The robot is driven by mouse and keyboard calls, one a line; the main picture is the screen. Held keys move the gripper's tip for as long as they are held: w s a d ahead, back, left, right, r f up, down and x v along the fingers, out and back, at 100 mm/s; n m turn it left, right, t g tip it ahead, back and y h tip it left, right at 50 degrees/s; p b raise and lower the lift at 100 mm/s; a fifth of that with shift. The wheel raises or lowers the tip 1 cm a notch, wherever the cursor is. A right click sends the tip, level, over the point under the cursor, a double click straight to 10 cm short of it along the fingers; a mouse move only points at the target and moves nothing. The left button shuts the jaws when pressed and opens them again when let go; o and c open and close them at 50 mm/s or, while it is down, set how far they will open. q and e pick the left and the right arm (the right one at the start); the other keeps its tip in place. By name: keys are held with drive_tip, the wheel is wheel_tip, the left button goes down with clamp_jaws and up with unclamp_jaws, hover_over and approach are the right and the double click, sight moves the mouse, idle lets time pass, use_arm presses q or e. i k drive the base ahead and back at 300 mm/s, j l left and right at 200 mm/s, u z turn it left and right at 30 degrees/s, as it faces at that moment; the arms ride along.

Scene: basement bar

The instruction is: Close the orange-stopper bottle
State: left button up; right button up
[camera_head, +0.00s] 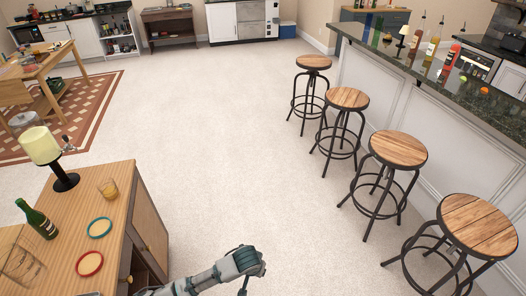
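I cannot make out a bottle with an orange stopper for certain. Several bottles stand upright on the dark bar counter at the upper right, among them a red one (451,55), a yellowish one (433,46) and an amber one (415,41). Their tops look like thin pourers and are too small to read. One arm of mine comes in from the lower left. Its gripper (243,286), my left, hangs over bare floor, cut off by the bottom edge. My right gripper is out of view.
Several stools (398,150) line the bar counter (420,75). Small orange and green round things lie on the counter. The pale floor (215,130) between is clear.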

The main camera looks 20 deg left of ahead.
sight(37, 219)
drive_tip(key=i+j+u, duration=0.15)
drive_tip(key=i+u, duration=0.7)
drive_tip(key=i+j+z, duration=0.2)
drive_tip(key=i, duration=1)
drive_tip(key=l+u, duration=0.15)
drive_tip(key=u, duration=3.1)
